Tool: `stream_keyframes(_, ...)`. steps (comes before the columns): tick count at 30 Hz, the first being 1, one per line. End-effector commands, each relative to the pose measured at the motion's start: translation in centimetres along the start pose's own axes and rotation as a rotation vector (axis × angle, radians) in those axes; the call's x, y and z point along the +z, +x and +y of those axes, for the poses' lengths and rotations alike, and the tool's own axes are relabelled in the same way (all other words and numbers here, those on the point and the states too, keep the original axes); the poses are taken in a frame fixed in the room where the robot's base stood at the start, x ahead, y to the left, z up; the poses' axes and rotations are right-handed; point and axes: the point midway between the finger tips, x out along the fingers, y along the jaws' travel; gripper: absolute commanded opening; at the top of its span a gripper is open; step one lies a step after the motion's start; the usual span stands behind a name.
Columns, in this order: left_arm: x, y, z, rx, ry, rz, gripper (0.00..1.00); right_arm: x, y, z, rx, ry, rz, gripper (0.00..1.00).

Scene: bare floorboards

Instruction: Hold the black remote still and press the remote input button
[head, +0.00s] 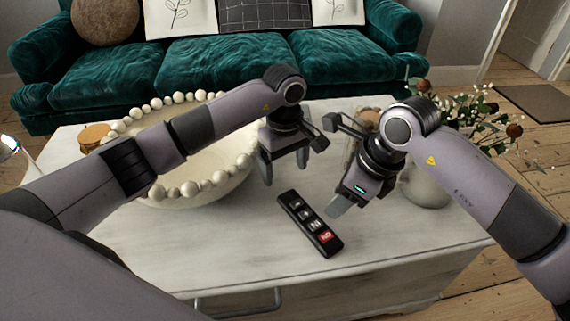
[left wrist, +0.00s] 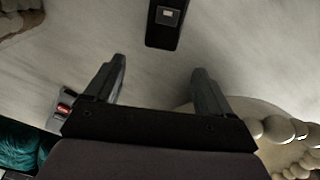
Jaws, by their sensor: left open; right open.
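The black remote (head: 307,218) lies flat on the whitewashed table, tilted in the head view with its near end to the right. It has several dark buttons with white marks and a red button (head: 325,237) at the near end. One end of the remote also shows at the top of the left wrist view (left wrist: 165,22). My left gripper (head: 285,170) is open and empty beyond the remote's far end; its fingers show apart in the left wrist view (left wrist: 158,78). My right gripper (head: 345,203) is open, just right of the remote and apart from it; its fingers partly overlap in view.
A cream bowl (head: 215,165) with a string of large beads (head: 190,190) stands on the table's left, close to my left gripper. A pale vase (head: 428,190) with flowers stands at right. A small round wooden item (head: 94,136) sits far left. The table's front around the remote is clear.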

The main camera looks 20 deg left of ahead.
Motion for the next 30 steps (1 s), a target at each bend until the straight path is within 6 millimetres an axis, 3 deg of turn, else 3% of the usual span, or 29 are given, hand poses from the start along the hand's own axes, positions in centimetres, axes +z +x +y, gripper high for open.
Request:
stream_keyframes(13,0.1,5.9,-0.1,-0.004,0.000,-0.001,0.83,0.0,0.0,0.0,0.000,0.000,0.000,0.43)
stream_keyframes(26,0.0,6.9,0.0,-0.002,0.000,0.001,0.83,0.0,0.0,0.0,0.000,0.000,0.000,0.43)
stream_keyframes(30,0.0,6.9,0.0,-0.002,0.000,0.000,0.37,0.0,0.0,0.0,0.000,0.000,0.000,0.43)
